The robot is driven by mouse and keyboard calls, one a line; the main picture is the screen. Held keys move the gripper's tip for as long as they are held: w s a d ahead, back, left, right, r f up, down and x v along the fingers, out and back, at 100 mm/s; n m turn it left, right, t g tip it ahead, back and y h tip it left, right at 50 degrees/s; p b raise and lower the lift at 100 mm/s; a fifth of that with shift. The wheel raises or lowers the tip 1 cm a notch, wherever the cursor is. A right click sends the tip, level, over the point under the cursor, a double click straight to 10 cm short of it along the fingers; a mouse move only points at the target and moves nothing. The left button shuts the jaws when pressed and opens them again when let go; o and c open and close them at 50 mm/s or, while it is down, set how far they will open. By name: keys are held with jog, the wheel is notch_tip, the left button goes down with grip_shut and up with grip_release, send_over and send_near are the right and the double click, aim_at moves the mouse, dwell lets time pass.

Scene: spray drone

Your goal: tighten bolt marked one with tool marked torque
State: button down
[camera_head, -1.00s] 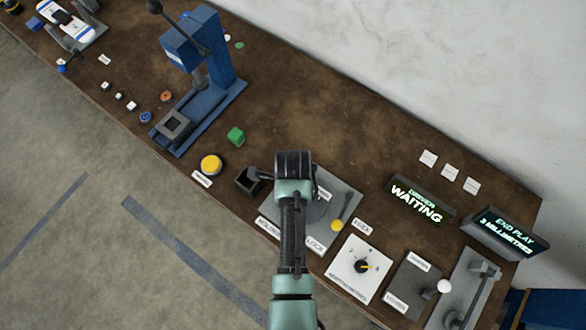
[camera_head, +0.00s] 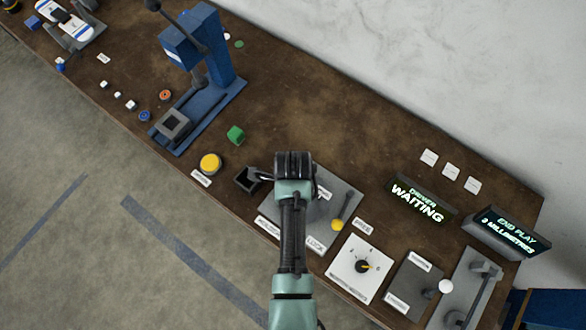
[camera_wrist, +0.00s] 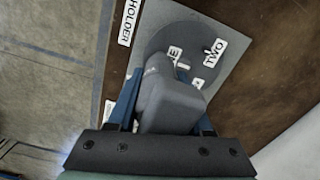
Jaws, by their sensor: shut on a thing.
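My gripper (camera_wrist: 163,84) is shut on a grey tool (camera_wrist: 168,105), between its two blue fingers in the wrist view. The tool's far end reaches over a round grey disc (camera_wrist: 165,38) on a grey plate (camera_wrist: 222,65). A label ending in E, partly hidden, lies right by the tool tip. A bolt (camera_wrist: 208,50) beside the TWO label stands apart from the tool. The bolt under the tool is hidden, so I cannot tell if they touch. In the head view my arm covers much of the plate (camera_head: 353,190).
An open dark box (camera_head: 247,180) sits left of my gripper. A lever with a yellow knob (camera_head: 337,224) is by the LOCK label. A driver display (camera_head: 418,208) reads WAITING; an end play display (camera_head: 512,231) reads 3 millimetres. A blue press (camera_head: 200,75) stands farther left.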

jog(key=shift+f, duration=0.4)
jog(key=shift+s+f+p, duration=0.1)
jog(key=shift+f+p, duration=0.2)
dwell(2.6)
jog(key=shift+r, duration=0.1)
dwell(0.4)
notch_tip(320, 180, up, 5)
jog(key=p, duration=0.4)
jog(key=shift+f, duration=0.2)
jog(key=shift+r, duration=1.25)
